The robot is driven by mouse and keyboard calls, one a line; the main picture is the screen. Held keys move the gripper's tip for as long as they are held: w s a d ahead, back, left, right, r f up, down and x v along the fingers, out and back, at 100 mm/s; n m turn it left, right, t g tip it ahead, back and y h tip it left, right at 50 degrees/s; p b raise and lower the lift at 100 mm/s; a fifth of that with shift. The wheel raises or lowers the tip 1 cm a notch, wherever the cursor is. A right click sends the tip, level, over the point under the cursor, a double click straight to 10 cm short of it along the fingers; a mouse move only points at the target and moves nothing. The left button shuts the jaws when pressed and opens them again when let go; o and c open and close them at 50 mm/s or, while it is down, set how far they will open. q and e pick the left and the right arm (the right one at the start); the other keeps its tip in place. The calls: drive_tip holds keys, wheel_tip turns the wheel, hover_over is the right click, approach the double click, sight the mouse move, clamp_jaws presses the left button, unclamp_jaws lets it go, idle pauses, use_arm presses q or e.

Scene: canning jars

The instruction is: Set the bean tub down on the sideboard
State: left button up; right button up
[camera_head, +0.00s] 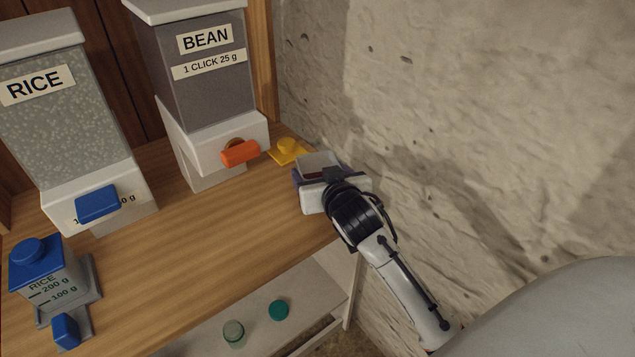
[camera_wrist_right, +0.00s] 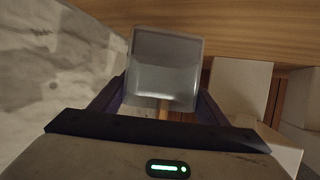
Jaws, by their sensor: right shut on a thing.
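The bean tub (camera_head: 318,161) is a small clear square container with something dark showing inside it. It is at the right end of the wooden sideboard (camera_head: 226,240), near the stone wall. My right gripper (camera_head: 312,178) is shut on it; the arm hides its near side. In the right wrist view the tub (camera_wrist_right: 164,68) sits between the purple fingers of the right gripper (camera_wrist_right: 160,104), with wood beyond it. I cannot tell whether the tub's base touches the sideboard. My left gripper is not in view.
The bean dispenser (camera_head: 207,90) with an orange knob (camera_head: 240,153) stands left of the tub. A yellow lid (camera_head: 287,151) lies between them. The rice dispenser (camera_head: 68,120) and a blue-lidded rice tub (camera_head: 43,275) are farther left. A lower shelf (camera_head: 290,290) holds a jar and a green disc.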

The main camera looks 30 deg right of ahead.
sight(314, 177)
drive_tip(key=shift+f, duration=1.35)
drive_tip(key=shift+f, duration=0.1)
drive_tip(key=shift+f, duration=0.1)
drive_tip(key=o, duration=1.1)
drive_tip(key=shift+o, duration=0.2)
drive_tip(key=shift+r, duration=0.25)
drive_tip(key=v, duration=1.2)
